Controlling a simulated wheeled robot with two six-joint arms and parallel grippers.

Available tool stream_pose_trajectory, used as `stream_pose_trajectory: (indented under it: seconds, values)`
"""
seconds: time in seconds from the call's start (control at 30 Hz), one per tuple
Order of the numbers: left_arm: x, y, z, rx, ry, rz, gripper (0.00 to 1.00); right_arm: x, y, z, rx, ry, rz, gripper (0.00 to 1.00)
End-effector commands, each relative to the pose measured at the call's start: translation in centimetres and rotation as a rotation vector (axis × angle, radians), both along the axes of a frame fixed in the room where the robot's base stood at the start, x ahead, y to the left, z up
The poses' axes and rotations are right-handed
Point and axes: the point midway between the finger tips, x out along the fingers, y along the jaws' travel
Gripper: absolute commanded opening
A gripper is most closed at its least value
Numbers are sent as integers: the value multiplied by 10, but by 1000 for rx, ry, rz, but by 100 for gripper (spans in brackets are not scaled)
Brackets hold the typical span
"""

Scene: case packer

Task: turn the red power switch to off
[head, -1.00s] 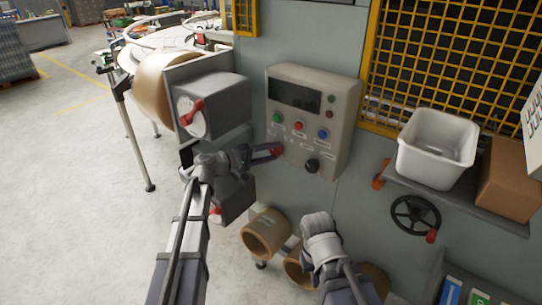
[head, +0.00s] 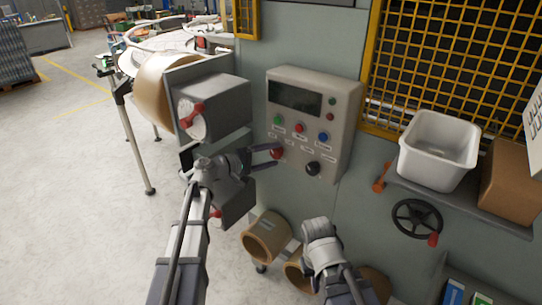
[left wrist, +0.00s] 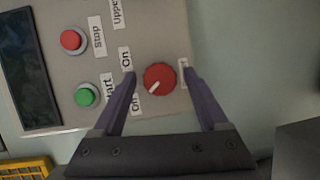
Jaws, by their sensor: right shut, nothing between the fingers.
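The red power switch (head: 277,153) is a round red knob low on the grey control panel (head: 343,100). In the left wrist view the red power switch (left wrist: 160,79) has a white pointer mark that points to the lower left in the picture. My left gripper (left wrist: 159,73) is open, with one finger on each side of the knob and a visible gap to each. In the head view my left gripper (head: 279,155) reaches the knob from the left. My right gripper (head: 318,228) is low in front of the machine, away from the panel; its fingers are hard to make out.
Beside the switch are a black knob (head: 312,168) and green, red and blue buttons (head: 299,128). A grey box with a red handle (head: 192,115) stands left of the panel. A shelf on the right holds a white bin (head: 438,150) above a black handwheel (head: 416,218).

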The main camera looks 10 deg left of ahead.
Motion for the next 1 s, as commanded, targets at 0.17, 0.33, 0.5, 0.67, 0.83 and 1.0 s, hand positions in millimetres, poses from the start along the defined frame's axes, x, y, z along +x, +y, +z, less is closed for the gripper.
stream_pose_trajectory:
  seconds: [0.17, 0.33, 0.5, 0.67, 0.83, 1.0]
  values:
    - [0, 0, 0, -1, -1, 1, 81, 0, 0, 0, 0, 0, 0, 0]
    - [-3, 4, 2, -2, -1, 2, 81, 0, 0, 1, 0, 0, 0, 0]
    - [-19, 23, 5, -2, -1, 4, 81, 0, 0, 4, 0, 0, 0, 0]
    - [-35, 43, 7, -2, -1, 3, 81, 0, 0, 7, 0, 0, 0, 0]
    - [-45, 57, 8, -2, -1, 2, 81, 0, 0, 8, 0, 0, 0, 0]
    - [-48, 61, 9, -1, -1, 1, 81, 0, 0, 8, 0, 0, 0, 0]
